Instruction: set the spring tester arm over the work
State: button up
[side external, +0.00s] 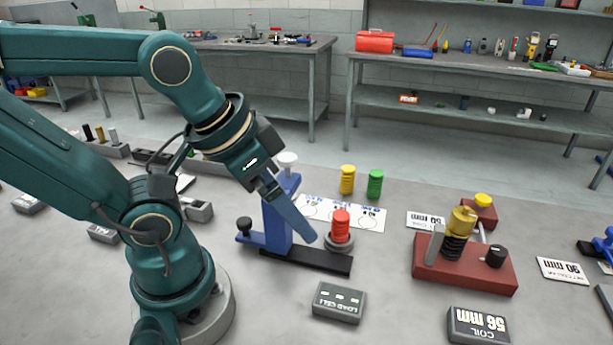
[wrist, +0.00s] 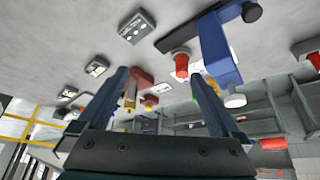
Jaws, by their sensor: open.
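The spring tester is a blue post (side external: 277,222) on a black base bar (side external: 310,261), with a white knob (side external: 287,160) on top and a black knob (side external: 244,224) low at its left. My gripper (side external: 312,237) is open and slants down in front of the post; its finger hides the upper part, so I cannot tell how the tester's arm lies. A red coil (side external: 341,223) stands upright on a grey round seat (side external: 339,245) just right of the fingertip.
A load cell box (side external: 339,303) lies in front. Yellow (side external: 347,180) and green (side external: 375,184) coils stand behind on a white sheet (side external: 370,217). A red fixture (side external: 465,268) with a gold-topped coil is right, near a 56 mm coil block (side external: 478,325).

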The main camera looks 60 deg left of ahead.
dwell(0.3)
jog(key=shift+r, duration=0.2)
jog(key=c, duration=0.5)
notch_tip(320, 180, up, 4)
jog(key=g, duration=0.6)
send_over(244, 220)
jog(key=shift+c, duration=0.2)
notch_tip(244, 220, down, 16)
jog(key=shift+r, duration=0.2)
grip_shut()
